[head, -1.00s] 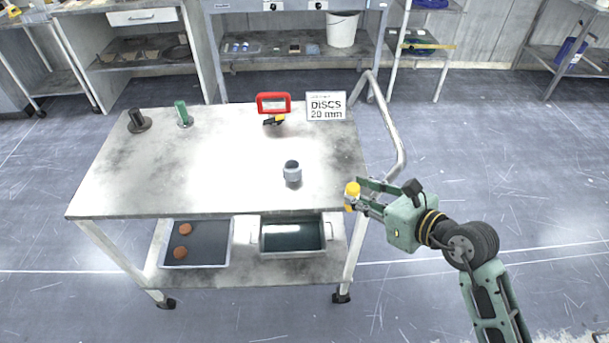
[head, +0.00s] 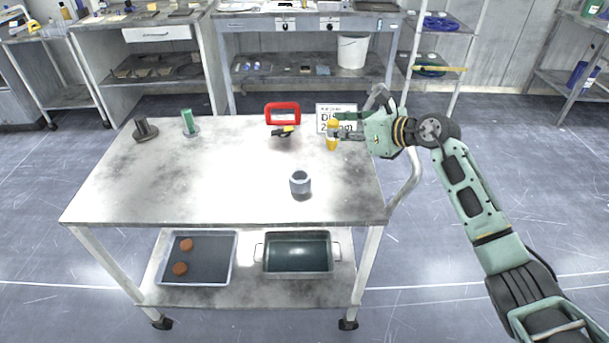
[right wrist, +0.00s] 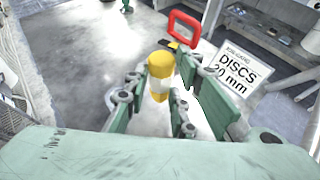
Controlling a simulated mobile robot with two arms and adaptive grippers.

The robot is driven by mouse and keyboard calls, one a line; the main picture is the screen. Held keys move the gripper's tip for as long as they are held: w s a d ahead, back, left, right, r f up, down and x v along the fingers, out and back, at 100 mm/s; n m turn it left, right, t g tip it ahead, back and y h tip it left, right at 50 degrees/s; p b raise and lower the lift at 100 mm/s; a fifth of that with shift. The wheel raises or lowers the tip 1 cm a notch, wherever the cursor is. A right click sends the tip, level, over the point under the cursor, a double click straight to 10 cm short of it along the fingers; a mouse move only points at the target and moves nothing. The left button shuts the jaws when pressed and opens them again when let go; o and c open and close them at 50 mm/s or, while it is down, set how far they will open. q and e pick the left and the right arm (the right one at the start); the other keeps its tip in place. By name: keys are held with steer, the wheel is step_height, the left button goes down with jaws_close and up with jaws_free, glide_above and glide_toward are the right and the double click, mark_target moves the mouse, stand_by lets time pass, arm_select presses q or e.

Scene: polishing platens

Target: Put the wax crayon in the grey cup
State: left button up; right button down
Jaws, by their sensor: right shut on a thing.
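The wax crayon (head: 332,137) is a short yellow stick with a pale band; it also shows in the right wrist view (right wrist: 159,76). My right gripper (head: 338,134) is shut on it and holds it upright over the right back part of the table, in front of the white sign. The grey cup (head: 300,183) stands upright near the table's front right, left of and nearer than the crayon. In the right wrist view a piece of the cup's pale rim seems to show behind the fingers, mostly hidden. My left gripper is not in view.
The metal table (head: 200,185) holds a red-framed stand (head: 283,113), a white DISCS 20 mm sign (head: 325,113), a green post (head: 188,122) and a dark post (head: 145,130). Its middle is clear. Trays (head: 229,260) sit on the lower shelf.

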steer(key=s+a+f+b, duration=0.1)
steer(key=a+f, duration=0.2)
steer(key=s+a+f+b, duration=0.1)
steer(key=a+f, duration=0.1)
steer(key=f, duration=0.1)
steer(key=s+a+f+b, duration=0.1)
steer(key=a+f, duration=0.2)
steer(key=shift+s+a+f, duration=0.1)
steer(key=shift+a+f, duration=0.25)
steer(key=shift+r, duration=0.1)
